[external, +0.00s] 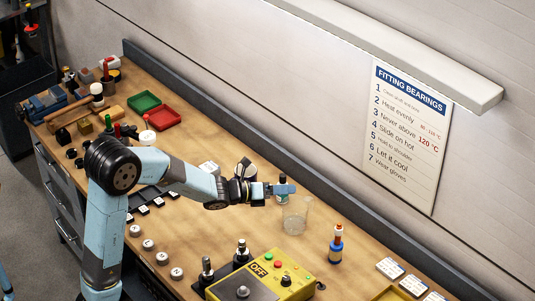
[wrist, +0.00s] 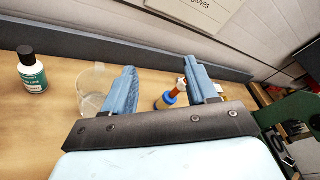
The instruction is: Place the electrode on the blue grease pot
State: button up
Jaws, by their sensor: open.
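The blue grease pot (external: 335,256) stands on the bench, right of my gripper in the external view. An orange piece with a pale top (external: 338,233), which looks like the electrode, sits upright on it; the parts are too small to tell exactly. In the wrist view the blue pot (wrist: 168,101) and the orange piece with its white tip (wrist: 180,84) show between my fingers, farther off, the piece slightly tilted in the picture. My gripper (external: 291,189) is open and empty above the bench, and its fingers (wrist: 163,82) touch nothing that I can see.
A clear beaker (external: 296,216) stands close to my gripper. A bottle with a teal label (wrist: 32,72) is left of the beaker in the wrist view. A yellow control box (external: 262,279) stands at the front. White labelled cards (external: 402,277) lie at right. Bench is clear around the pot.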

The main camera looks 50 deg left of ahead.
jog(key=s+a+r+n+g+y, duration=0.1)
jog(key=s+a+r+n+y, duration=0.25)
jog(key=s+n, duration=0.5)
jog(key=s+a+r+n+g+y, duration=0.2)
jog(key=s+a+r+n+y, duration=0.15)
jog(key=s+n, duration=0.45)
jog(key=s+d+f+n+g, duration=0.1)
jog(key=s+f+n+g, duration=0.1)
jog(key=s+n, duration=0.6)
jog(key=s+d+f+n+g, duration=0.1)
jog(key=s+n+g, duration=0.3)
jog(key=s, duration=1.3)
jog(key=d+n, duration=0.1)
jog(key=n, duration=0.3)
jog(key=shift+s+f+h, duration=0.15)
jog(key=shift+f+h, duration=0.2)
jog(key=shift+h, duration=0.05)
